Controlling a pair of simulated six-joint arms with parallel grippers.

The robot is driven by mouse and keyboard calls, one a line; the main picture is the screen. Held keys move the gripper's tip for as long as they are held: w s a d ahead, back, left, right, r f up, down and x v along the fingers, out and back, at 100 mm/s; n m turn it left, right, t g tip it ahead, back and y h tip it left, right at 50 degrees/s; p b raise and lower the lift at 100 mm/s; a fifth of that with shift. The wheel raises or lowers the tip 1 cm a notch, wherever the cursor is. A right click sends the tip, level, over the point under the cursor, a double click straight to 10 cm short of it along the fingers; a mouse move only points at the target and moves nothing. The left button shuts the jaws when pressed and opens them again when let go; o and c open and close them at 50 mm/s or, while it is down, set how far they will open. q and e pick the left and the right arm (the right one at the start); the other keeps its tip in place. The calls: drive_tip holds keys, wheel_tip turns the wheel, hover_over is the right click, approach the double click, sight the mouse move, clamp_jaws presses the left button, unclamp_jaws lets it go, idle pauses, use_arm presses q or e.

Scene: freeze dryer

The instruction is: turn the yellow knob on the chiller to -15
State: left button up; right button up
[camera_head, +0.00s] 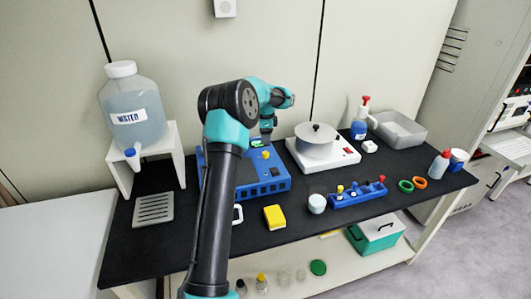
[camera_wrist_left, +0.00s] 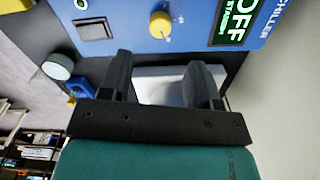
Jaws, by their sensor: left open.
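The chiller (camera_head: 262,187) is a blue box on the black bench, partly hidden behind my left arm in the head view. Its yellow knob (camera_head: 265,155) shows on the panel, and it also shows in the left wrist view (camera_wrist_left: 160,25) at the top, with small marks around it. The chiller's display (camera_wrist_left: 229,20) reads OFF and STANDBY in green. My left gripper (camera_wrist_left: 162,72) is open and empty, its two dark fingers apart. In the head view it hangs above the chiller near the knob, not visibly touching it. The knob's exact setting is too small to read. My right gripper is not in view.
A white hot plate (camera_head: 340,157) with a pot stands right of the chiller. A water jug (camera_head: 133,110) on a white stand (camera_head: 170,160) is at the left. A yellow sponge (camera_head: 274,217) and a blue rack (camera_head: 357,194) lie in front. A black switch (camera_wrist_left: 94,29) is on the chiller.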

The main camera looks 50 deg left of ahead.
sight(265, 152)
use_arm(q)
wheel_tip(265, 152, down, 8)
drive_tip(key=shift+f, duration=0.25)
drive_tip(key=c, duration=0.9)
